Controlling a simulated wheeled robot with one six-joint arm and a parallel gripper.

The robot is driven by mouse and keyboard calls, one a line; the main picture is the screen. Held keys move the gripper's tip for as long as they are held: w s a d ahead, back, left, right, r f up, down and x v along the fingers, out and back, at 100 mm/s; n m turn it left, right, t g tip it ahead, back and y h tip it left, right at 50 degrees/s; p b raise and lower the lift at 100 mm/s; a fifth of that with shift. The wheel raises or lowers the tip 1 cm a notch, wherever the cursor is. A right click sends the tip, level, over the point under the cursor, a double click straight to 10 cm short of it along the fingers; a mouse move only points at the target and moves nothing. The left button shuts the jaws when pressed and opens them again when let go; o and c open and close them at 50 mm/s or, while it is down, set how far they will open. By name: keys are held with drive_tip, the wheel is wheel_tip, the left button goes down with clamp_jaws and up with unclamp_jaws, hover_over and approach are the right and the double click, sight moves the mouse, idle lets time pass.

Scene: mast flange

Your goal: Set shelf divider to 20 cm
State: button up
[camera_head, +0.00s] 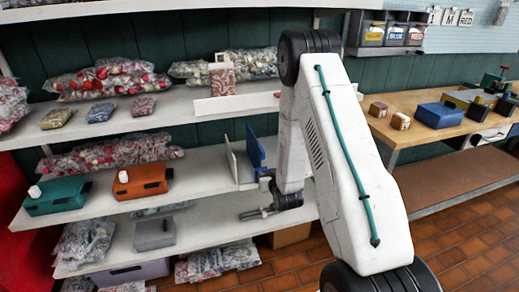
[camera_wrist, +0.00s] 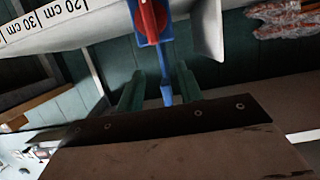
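The blue shelf divider (camera_head: 255,148) stands upright on the middle shelf, beside my forearm. In the wrist view its blue bracket with a red part (camera_wrist: 150,20) is at the top centre, and a blue tongue (camera_wrist: 166,92) hangs below it. The scale on the pale shelf edge (camera_wrist: 110,22) reads 20 cm and 30 cm. The divider is to the right of the 20 cm mark. My gripper (camera_head: 250,213) is in front of and below the divider. In the wrist view its two fingers (camera_wrist: 160,72) are apart, with the tongue appearing between them; I cannot tell contact.
A white upright panel (camera_head: 231,158) stands just left of the divider. An orange box (camera_head: 142,182) and a teal box (camera_head: 57,195) are farther left on that shelf. A grey box (camera_head: 154,234) sits below. A wooden workbench (camera_head: 430,125) is at the right.

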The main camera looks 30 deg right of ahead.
sight(260, 147)
drive_tip(key=r+t, duration=0.1)
drive_tip(key=r, duration=0.1)
drive_tip(key=w+r+t, duration=0.1)
drive_tip(key=r, duration=0.1)
drive_tip(key=r+t+h, duration=0.1)
drive_tip(key=r, duration=0.1)
drive_tip(key=shift+w+d, duration=0.2)
drive_tip(key=shift+w+d+r, duration=0.1)
drive_tip(key=shift+w, duration=0.1)
drive_tip(key=x, duration=0.7)
drive_tip(key=shift+w+r, duration=0.1)
drive_tip(key=shift+w, duration=0.05)
clamp_jaws()
